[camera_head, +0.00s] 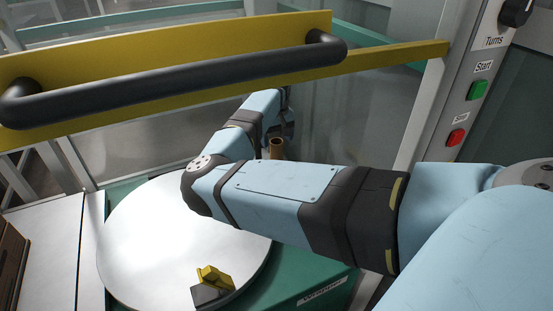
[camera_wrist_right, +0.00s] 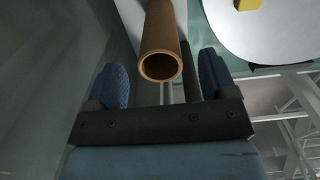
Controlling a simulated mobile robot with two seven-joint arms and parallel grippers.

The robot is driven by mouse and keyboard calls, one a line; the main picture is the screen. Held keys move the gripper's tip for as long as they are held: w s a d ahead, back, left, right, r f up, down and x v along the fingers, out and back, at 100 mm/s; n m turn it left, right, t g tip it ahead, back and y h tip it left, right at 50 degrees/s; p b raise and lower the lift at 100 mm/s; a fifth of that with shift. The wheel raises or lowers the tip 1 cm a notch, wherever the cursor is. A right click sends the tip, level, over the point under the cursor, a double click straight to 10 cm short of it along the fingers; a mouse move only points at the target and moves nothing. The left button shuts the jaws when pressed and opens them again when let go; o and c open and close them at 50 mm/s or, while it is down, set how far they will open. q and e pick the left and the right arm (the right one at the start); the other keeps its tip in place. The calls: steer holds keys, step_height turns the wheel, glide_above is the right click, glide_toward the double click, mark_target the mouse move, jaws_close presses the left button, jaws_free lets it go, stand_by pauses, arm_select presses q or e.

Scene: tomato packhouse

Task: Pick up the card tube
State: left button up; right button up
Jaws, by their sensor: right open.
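The card tube is a brown hollow cylinder. My right gripper (camera_wrist_right: 163,78) is open, with one blue finger on each side of the tube's end and a gap visible on both sides. In the head view my right gripper (camera_head: 287,122) is partly hidden by its own wrist, close to the tube. My left gripper is not in view.
A round pale turntable (camera_head: 150,240) with a yellow and dark grey clip (camera_head: 213,282) sits on a green wrapper base (camera_head: 300,285). A yellow bar (camera_head: 160,45) with a black handle (camera_head: 180,82) crosses above. A control panel (camera_head: 470,100) with green and red buttons stands at right.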

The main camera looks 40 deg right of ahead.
mark_target(276, 148)
step_height(276, 148, down, 5)
steer(key=shift+w+d+r+b, duration=0.1)
steer(key=shift+r+b, duration=0.1)
steer(key=shift+b, duration=0.15)
steer(key=c, duration=0.9)
steer(key=shift+r, duration=0.15)
step_height(276, 148, up, 20)
steer(key=shift+f+p, duration=0.1)
steer(key=shift+p, duration=1.05)
